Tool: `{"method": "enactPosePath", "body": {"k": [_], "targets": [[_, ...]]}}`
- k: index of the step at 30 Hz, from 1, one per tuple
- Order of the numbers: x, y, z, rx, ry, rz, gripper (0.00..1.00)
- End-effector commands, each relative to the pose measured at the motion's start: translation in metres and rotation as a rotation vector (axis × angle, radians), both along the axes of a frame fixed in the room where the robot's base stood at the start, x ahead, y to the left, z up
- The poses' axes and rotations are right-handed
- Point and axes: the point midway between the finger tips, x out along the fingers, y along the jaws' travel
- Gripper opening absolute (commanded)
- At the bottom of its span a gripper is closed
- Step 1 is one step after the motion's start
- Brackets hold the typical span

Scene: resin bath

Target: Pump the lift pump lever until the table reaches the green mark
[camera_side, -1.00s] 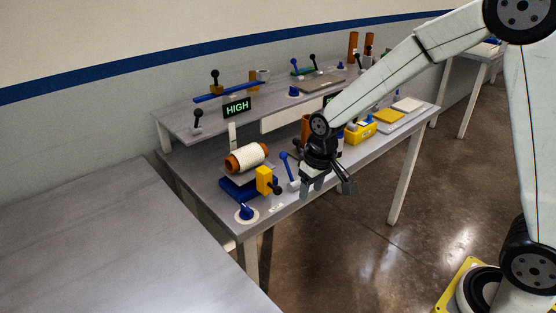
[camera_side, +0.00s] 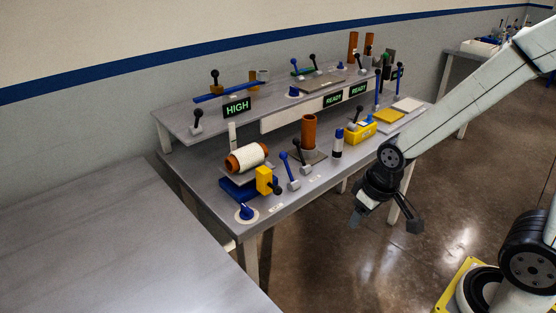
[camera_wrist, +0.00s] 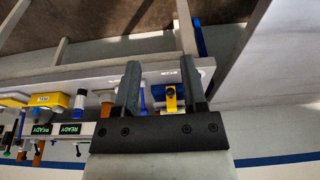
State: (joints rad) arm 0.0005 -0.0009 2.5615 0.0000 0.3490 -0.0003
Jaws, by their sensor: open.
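In the side view a blue lift base (camera_side: 233,190) carries a small table (camera_side: 232,172) with an orange-ended white spool (camera_side: 246,158) on it. A yellow block (camera_side: 264,180) with a black knob stands at its front right; it also shows between my fingers in the wrist view (camera_wrist: 171,100). A blue-handled lever (camera_side: 285,162) leans left on a white foot beside it. I cannot tell which is the pump lever. A pale post (camera_side: 232,133) stands behind; no green mark is discernible. My gripper (camera_side: 385,221) is open and empty, off the bench's front edge, right of these.
A HIGH display (camera_side: 237,107) stands on the shelf. An orange cylinder (camera_side: 309,132), a black-knobbed lever (camera_side: 299,150), a blue-white bottle (camera_side: 338,142) and a yellow box (camera_side: 360,131) stand farther right. A blue knob (camera_side: 246,212) sits at the near corner. The floor in front is clear.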

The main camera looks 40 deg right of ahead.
Motion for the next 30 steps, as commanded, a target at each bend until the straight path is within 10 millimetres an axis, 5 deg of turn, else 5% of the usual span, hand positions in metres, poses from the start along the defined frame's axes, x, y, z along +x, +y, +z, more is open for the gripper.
{"method": "enactPosePath", "body": {"k": [12, 13, 18, 30], "targets": [[0.000, 0.000, 0.000, 0.000, 0.001, 0.000, 0.54], [0.000, 0.000, 0.000, 0.000, 0.001, 0.000, 0.51], [0.002, 0.000, 0.000, 0.004, 0.004, -0.008, 0.00], [0.034, -0.010, -0.007, 0.101, 0.080, -0.168, 0.00]]}}
